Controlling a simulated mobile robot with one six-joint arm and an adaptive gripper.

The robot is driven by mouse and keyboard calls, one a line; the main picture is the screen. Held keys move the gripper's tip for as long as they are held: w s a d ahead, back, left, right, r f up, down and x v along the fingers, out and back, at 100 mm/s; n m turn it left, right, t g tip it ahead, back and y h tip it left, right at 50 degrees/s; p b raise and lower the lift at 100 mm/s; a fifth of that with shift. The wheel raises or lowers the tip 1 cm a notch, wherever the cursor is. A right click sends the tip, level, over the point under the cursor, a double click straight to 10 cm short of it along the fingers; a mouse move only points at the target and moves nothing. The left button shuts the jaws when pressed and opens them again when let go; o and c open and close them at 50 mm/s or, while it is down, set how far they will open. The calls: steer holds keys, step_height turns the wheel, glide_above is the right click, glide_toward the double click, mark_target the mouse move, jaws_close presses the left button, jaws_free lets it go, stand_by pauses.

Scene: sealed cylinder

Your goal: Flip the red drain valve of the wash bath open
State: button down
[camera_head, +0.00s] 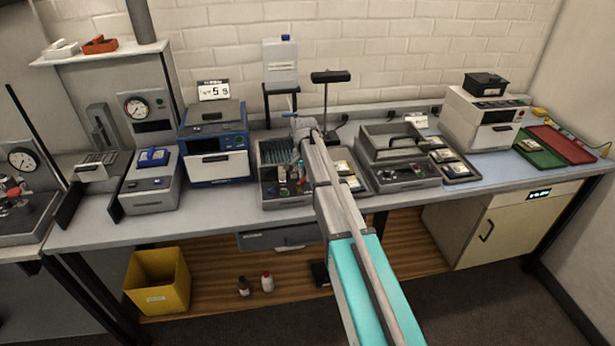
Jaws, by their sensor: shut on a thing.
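A grey bath unit (268,188) stands on the bench at mid-picture, with a dark rack in its back part and small coloured fittings in front. A small red part (283,191) shows among these fittings. It is too small to tell whether it is the drain valve or how its lever is turned. My gripper (300,158) is at the far end of my arm, over the right side of this unit. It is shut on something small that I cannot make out. My wrist and forearm hide its fingertips and the unit's right side.
A white jug (281,62) on a dark stand is behind the unit, beside a black-topped post (330,77). A blue instrument (213,145) stands to the left. A grey lidded unit (398,165) and small trays stand to the right. Bare bench shows along the front edge.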

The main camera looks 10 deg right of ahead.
steer(key=n, duration=0.2)
steer(key=a+n, duration=0.1)
steer(key=n, duration=0.1)
steer(key=shift+w+a+n, duration=0.2)
steer(key=shift+w+n, duration=0.1)
steer(key=shift+w, duration=0.1)
steer(key=shift+a+n, duration=0.3)
steer(key=shift+n, duration=0.7)
steer(key=shift+a+n, duration=0.3)
steer(key=shift+n, duration=0.7)
steer(key=c, duration=0.6)
jaws_free()
